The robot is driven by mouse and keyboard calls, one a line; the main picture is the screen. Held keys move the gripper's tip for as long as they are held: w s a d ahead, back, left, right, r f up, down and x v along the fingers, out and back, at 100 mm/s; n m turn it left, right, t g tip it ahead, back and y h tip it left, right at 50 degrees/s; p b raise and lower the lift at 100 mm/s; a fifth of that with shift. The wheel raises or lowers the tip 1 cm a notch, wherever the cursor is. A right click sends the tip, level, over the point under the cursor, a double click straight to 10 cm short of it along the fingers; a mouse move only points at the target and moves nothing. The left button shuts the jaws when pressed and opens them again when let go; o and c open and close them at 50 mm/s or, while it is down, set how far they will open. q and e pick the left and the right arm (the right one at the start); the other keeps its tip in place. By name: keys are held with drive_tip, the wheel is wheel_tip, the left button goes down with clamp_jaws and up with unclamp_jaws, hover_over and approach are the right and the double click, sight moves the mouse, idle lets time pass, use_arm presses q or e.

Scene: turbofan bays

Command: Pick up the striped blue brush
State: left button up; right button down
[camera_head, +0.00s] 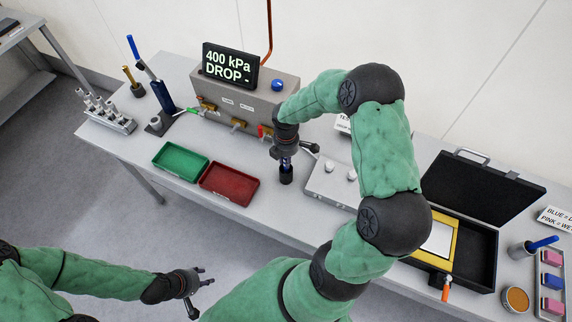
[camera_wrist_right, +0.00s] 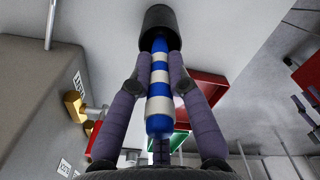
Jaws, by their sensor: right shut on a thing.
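The striped blue brush (camera_wrist_right: 158,95) has blue and white bands and sits between the fingers of my right gripper (camera_wrist_right: 158,68) in the right wrist view. My right gripper (camera_head: 286,153) is shut on it, pointing down at the table in the head view. The brush's far end meets the mouth of a black cup (camera_wrist_right: 158,20), which hides that end. In the head view the black cup (camera_head: 286,175) is directly below the gripper. My left gripper (camera_head: 202,284) is empty with its fingers apart, low in front of the table.
A grey box with valves and a display reading 400 kPa DROP (camera_head: 230,65) stands behind. Green (camera_head: 181,160) and red (camera_head: 229,183) trays lie left of the cup. A grey block with knobs (camera_head: 329,184) is close right, and an open black case (camera_head: 484,190) is further right.

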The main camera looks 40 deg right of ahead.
wheel_tip(320, 180, up, 10)
drive_tip(key=shift+r, duration=0.1)
idle(0.4)
drive_tip(key=shift+a, duration=0.1)
idle(0.4)
